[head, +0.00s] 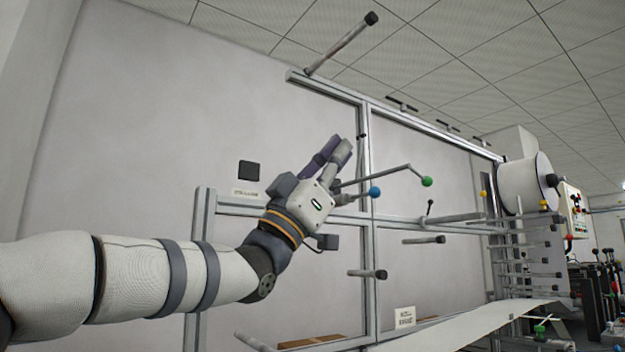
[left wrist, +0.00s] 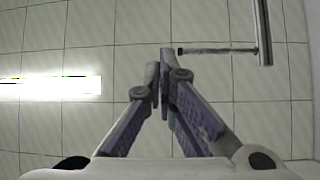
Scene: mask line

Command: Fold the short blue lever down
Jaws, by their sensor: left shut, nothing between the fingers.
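The short blue lever shows in the head view as a blue ball (head: 375,192) on a short rod, right of my left gripper. My left gripper (head: 338,146) is shut and empty, with its fingers pointing up, above and to the left of the blue ball. My gripper's body hides where the lever's rod starts. In the left wrist view the left gripper (left wrist: 162,66) has its fingertips together against the ceiling, and no blue ball shows there. My right gripper is in neither view.
A longer lever with a green ball (head: 427,181) reaches out just right of the blue one. A metal frame (head: 366,255) with several dark-ended rods stands around them. A white roll (head: 528,184) and a control panel (head: 575,211) are at right. A bar (left wrist: 264,30) shows in the left wrist view.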

